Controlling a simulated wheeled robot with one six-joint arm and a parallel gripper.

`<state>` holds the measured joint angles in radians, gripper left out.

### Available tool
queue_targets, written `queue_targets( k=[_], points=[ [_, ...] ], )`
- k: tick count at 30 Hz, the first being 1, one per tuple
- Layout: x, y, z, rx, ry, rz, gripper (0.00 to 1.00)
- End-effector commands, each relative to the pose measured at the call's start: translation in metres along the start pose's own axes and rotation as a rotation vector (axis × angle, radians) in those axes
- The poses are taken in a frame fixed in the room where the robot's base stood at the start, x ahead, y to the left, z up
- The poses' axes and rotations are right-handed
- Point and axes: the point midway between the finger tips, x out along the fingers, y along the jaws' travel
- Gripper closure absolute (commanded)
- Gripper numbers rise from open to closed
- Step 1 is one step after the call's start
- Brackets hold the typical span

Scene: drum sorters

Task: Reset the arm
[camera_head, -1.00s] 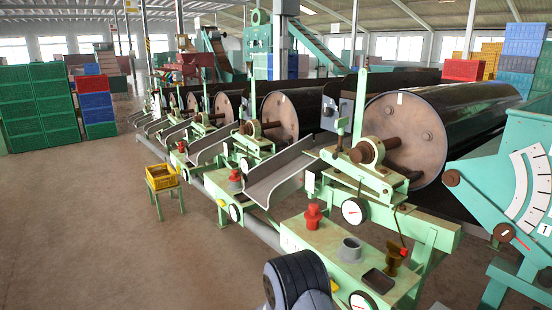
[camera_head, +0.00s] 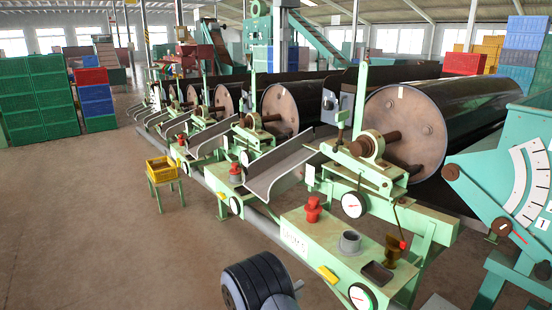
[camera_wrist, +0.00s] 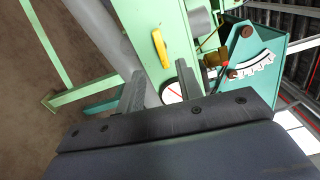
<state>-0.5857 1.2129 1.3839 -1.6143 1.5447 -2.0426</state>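My gripper (camera_wrist: 158,84) shows in the wrist view with two dark fingers standing apart and nothing between them. It is open and empty. In the head view only a dark rounded part of my arm (camera_head: 262,284) shows at the bottom edge, left of the nearest green bench (camera_head: 325,248). The gripper fingers are not visible there. In the wrist view the bench (camera_wrist: 172,20) lies beyond the fingers, with a yellow bar (camera_wrist: 160,48) on its edge. The yellow bar also shows in the head view (camera_head: 328,275).
The bench carries a red fitting (camera_head: 313,210), a grey cup (camera_head: 350,242) and a white dial (camera_head: 354,205). A large drum (camera_head: 405,135) stands behind. A teal machine (camera_head: 500,185) with a scale is at right. A yellow crate (camera_head: 161,168) sits on a stand. The left floor is clear.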

Motion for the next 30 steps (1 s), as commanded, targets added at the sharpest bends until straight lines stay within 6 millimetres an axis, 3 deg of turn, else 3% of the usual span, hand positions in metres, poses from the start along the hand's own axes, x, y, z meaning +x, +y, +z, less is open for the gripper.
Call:
queue_targets(
  k=[1,15,30],
  points=[
    [0.018,0.000,-0.003,0.000,0.014,0.000,0.65],
    [0.110,0.001,-0.004,0.011,0.011,-0.002,0.65],
    [0.106,0.001,-0.004,0.457,0.008,-0.002,0.65]
  ],
)
